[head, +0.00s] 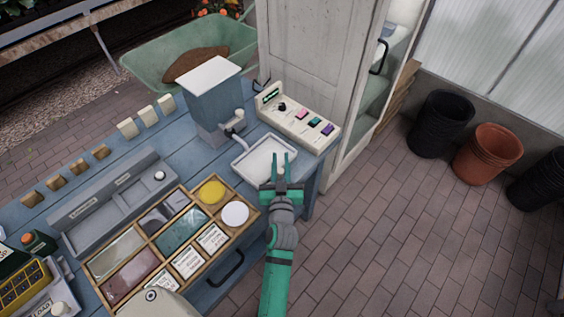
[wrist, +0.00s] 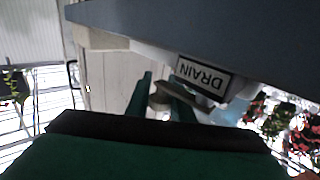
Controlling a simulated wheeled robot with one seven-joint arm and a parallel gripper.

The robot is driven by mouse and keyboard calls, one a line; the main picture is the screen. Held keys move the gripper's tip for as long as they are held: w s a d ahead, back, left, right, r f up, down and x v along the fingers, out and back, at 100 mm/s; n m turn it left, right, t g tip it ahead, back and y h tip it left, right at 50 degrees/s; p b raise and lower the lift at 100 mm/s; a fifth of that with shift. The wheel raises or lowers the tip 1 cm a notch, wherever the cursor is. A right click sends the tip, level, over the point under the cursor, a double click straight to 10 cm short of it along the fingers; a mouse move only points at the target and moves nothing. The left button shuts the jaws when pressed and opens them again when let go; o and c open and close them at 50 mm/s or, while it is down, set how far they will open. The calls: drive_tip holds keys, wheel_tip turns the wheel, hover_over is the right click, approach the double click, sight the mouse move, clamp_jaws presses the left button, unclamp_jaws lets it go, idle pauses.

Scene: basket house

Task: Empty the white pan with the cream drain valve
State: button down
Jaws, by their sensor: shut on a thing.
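The white pan (head: 262,152) sits at the right end of the blue bench, in front of the grey-blue hopper (head: 212,100). Its inside looks pale, and I cannot tell how much it holds. My gripper (head: 281,158) is at the pan's front right side in the head view. In the wrist view my gripper (wrist: 160,103) has its two green fingers on either side of a cream drain valve handle (wrist: 159,88) and is shut on it. A "DRAIN" label (wrist: 203,78) shows upside down beside the handle. The valve is hidden in the head view.
A cream control panel (head: 298,118) with coloured buttons stands behind the pan. A wooden tray (head: 146,238) with several compartments lies to the left. A pale cabinet (head: 312,50) stands behind.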

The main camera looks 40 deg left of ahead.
sight(280, 176)
drive_tip(key=shift+s+a+f+n+g+y, duration=0.1)
drive_tip(key=shift+a+f+n+g+y, duration=0.05)
drive_tip(key=shift+a+n+g+y, duration=0.2)
idle(0.3)
drive_tip(key=c, duration=1.6)
unclamp_jaws()
drive_tip(key=shift+o, duration=0.2)
drive_tip(key=shift+d, duration=0.1)
drive_tip(key=v, duration=1)
drive_tip(key=shift+s+d, duration=0.25)
drive_tip(key=shift+d, duration=0.05)
